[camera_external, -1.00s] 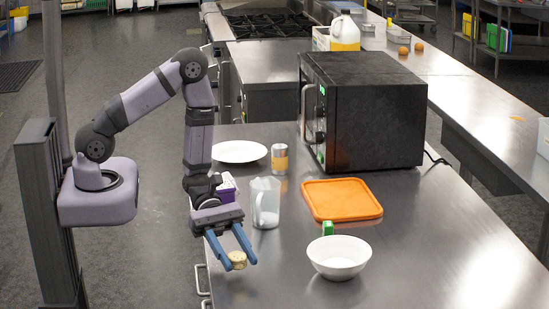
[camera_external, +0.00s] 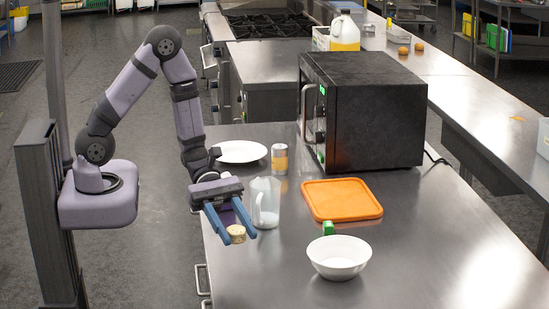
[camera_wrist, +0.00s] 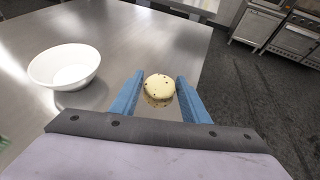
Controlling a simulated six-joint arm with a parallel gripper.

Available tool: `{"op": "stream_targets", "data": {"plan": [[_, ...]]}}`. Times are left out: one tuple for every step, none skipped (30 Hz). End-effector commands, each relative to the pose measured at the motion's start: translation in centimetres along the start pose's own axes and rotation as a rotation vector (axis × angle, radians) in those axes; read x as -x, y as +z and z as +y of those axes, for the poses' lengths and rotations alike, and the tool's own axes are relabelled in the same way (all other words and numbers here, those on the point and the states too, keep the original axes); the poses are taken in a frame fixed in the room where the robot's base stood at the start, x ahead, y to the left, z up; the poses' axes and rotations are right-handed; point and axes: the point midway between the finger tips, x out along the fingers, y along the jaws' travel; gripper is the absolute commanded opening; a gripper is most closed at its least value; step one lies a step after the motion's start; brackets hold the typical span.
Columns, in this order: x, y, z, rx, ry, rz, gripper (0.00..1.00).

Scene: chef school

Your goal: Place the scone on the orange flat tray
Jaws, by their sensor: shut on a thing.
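The scone (camera_external: 236,234) is small, round and pale yellow, with dark specks on top in the wrist view (camera_wrist: 159,87). My gripper (camera_external: 234,236) has blue fingers, which are shut on the scone near their tips. It holds the scone above the near left part of the steel counter. In the wrist view my gripper (camera_wrist: 160,92) shows one finger on each side of the scone. The orange flat tray (camera_external: 342,199) lies on the counter, right of my gripper and in front of the microwave. Its visible top is bare. It is not in the wrist view.
A clear pitcher (camera_external: 265,203) stands close behind my gripper. A can (camera_external: 280,159), a white plate (camera_external: 239,152) and a black microwave (camera_external: 363,111) are farther back.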

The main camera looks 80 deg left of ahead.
Motion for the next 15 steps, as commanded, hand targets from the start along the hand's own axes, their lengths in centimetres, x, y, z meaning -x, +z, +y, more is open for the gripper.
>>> {"op": "stream_targets", "data": {"plan": [[0.1, 0.2, 0.0, -0.002, 0.001, -0.001, 0.2], [0.1, 0.4, 0.0, -0.002, 0.001, -0.001, 0.2], [0.2, 0.6, 0.0, -0.003, 0.0, -0.001, 0.2], [0.3, 0.9, 0.1, -0.004, 0.001, -0.001, 0.2], [0.5, 1.2, 0.1, -0.005, 0.001, -0.001, 0.2], [0.7, 1.6, 0.1, -0.005, 0.002, -0.001, 0.2], [0.8, 2.0, 0.1, -0.007, 0.003, -0.002, 0.2], [0.9, 2.3, 0.1, -0.005, 0.002, -0.001, 0.2], [1.1, 2.6, 0.1, -0.006, 0.002, -0.001, 0.2], [1.2, 3.0, 0.1, -0.005, 0.001, -0.001, 0.2], [1.4, 3.3, 0.1, -0.006, 0.002, -0.002, 0.2], [1.6, 3.8, 0.1, -0.005, 0.002, -0.002, 0.2], [1.7, 4.2, 0.1, -0.007, 0.002, -0.002, 0.2], [1.8, 4.4, 0.0, -0.005, 0.001, -0.001, 0.2], [2.0, 4.8, 0.0, -0.006, 0.001, -0.002, 0.2]]}}
